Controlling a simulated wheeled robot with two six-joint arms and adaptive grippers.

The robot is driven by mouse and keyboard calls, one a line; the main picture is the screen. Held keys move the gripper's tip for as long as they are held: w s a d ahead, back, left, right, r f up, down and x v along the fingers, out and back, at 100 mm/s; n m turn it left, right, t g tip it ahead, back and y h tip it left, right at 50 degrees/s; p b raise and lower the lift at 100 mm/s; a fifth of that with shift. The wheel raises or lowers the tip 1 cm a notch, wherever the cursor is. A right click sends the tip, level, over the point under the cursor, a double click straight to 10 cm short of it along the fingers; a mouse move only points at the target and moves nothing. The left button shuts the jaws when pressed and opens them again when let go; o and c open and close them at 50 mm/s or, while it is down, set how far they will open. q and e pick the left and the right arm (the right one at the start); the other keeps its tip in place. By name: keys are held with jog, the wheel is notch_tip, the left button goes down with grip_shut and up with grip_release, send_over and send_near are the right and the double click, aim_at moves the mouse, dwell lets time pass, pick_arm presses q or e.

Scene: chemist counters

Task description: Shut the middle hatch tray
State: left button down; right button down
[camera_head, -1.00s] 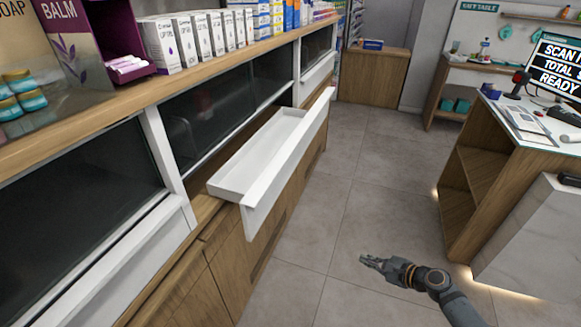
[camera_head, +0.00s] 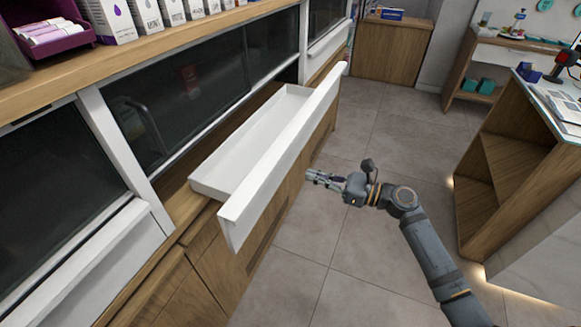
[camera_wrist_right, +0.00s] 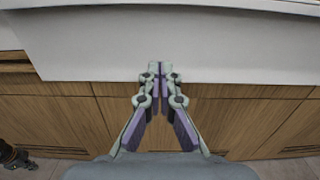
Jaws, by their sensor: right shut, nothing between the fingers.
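The middle hatch tray (camera_head: 283,147) is a long white drawer that stands pulled out from the counter below a dark glass panel. Its inside looks empty. In the right wrist view its white front (camera_wrist_right: 230,50) spans the upper part of the picture. My right gripper (camera_head: 310,177) is in front of the tray front, to its right in the head view, apart from it as far as I can see. In the right wrist view the right gripper (camera_wrist_right: 154,68) has its fingertips together at the lower part of the white front, with nothing between them. My left gripper is not in view in the head view.
Wooden cabinet doors (camera_head: 165,292) lie below the tray. A closed white front (camera_head: 90,262) sits to the left of it. Boxes (camera_head: 145,14) stand on the counter top. A wooden shelf unit (camera_head: 500,165) stands at the right, with open tiled floor (camera_head: 350,235) between.

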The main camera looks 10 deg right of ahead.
aim_at(280, 166)
jog(key=p+x, duration=0.1)
jog(key=x, duration=0.5)
jog(key=shift+a+r, duration=0.1)
jog(key=shift+r, duration=0.05)
jog(key=shift+w+a, duration=0.3)
jog(key=shift+a, duration=0.1)
jog(key=shift+w+a, duration=0.1)
jog(key=shift+a, duration=0.05)
